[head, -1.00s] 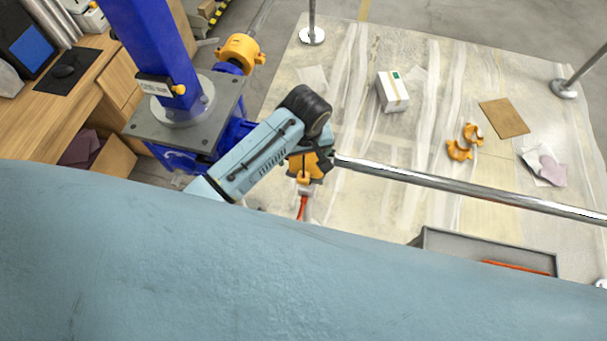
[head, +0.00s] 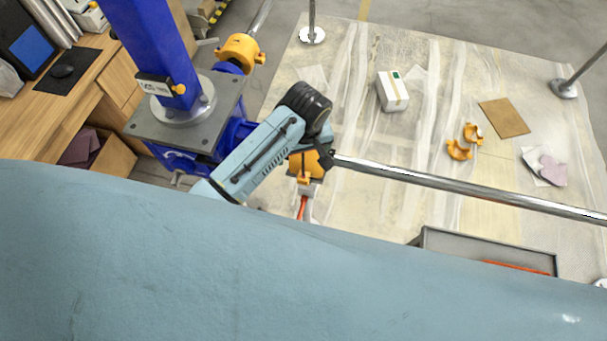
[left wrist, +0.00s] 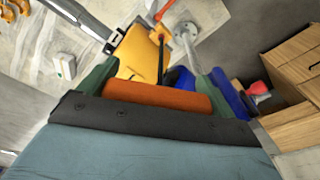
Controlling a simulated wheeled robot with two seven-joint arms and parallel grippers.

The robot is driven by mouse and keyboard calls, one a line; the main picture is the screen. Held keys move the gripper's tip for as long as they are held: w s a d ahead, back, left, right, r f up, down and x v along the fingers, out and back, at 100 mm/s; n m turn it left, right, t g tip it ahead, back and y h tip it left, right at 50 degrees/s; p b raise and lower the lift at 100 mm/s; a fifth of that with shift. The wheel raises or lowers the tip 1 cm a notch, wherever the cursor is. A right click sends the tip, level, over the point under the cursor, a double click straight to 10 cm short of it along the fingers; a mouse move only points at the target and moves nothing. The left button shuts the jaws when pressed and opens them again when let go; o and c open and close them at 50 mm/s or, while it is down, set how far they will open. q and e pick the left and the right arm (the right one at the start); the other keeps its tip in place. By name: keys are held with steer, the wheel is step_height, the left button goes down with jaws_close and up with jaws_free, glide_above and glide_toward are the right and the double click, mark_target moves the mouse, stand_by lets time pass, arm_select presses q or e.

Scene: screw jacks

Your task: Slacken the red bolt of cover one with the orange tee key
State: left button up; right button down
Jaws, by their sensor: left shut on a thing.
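My left gripper (left wrist: 156,80) is shut on the orange tee key (left wrist: 158,97). Its thick orange bar lies crosswise between the green fingers in the left wrist view. Beyond it are a yellow-orange cover (left wrist: 143,50) and a thin red part (left wrist: 162,30). In the head view, my left gripper (head: 325,157) is by the yellow-orange cover (head: 306,165) at the near end of the chrome shaft (head: 460,187). A red piece (head: 303,207) shows below this cover. I cannot tell which red part is the bolt, or whether the key touches it. My right gripper is out of view.
The blue jack column (head: 152,45) stands on a grey plate at left, with another orange cover (head: 240,50) behind. A grey tray (head: 435,240) is at lower right. A white box (head: 392,90) and orange half-shells (head: 460,150) lie on the sheeted floor.

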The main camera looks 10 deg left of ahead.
arm_select(q)
steer(key=shift+r, duration=3.6)
